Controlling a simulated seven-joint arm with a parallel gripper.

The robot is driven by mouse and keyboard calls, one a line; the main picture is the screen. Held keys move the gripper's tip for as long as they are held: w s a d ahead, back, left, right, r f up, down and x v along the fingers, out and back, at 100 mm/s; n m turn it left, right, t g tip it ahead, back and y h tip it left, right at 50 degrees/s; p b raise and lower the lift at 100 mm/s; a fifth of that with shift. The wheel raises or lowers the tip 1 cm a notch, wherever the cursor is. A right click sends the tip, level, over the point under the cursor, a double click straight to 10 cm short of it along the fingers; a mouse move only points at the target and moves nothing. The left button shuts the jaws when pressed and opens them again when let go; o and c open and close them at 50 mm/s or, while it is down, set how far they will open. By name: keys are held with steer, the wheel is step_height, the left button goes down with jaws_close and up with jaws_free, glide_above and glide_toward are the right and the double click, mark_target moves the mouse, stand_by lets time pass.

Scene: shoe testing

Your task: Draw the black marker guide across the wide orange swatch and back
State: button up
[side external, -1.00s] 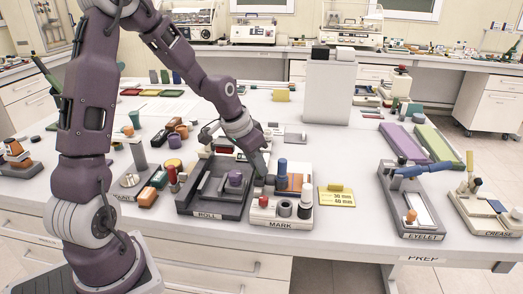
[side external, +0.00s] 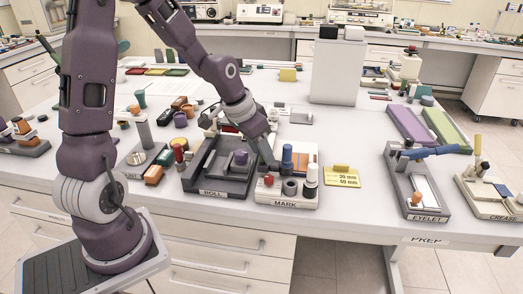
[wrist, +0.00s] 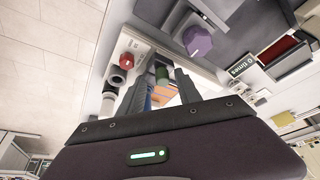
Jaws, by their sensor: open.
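My gripper (side external: 272,166) points down at the white MARK station (side external: 306,203).
The dark ROLL station (side external: 205,185) with a purple knob (side external: 240,157) is close on the left.

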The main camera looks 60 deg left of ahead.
steer(key=v, duration=0.6)
steer(key=shift+s+r, duration=0.2)
steer(key=shift+r, duration=0.1)
steer(key=x, duration=0.7)
steer(key=shift+w+a, duration=0.2)
steer(key=shift+w, duration=0.05)
jaws_close()
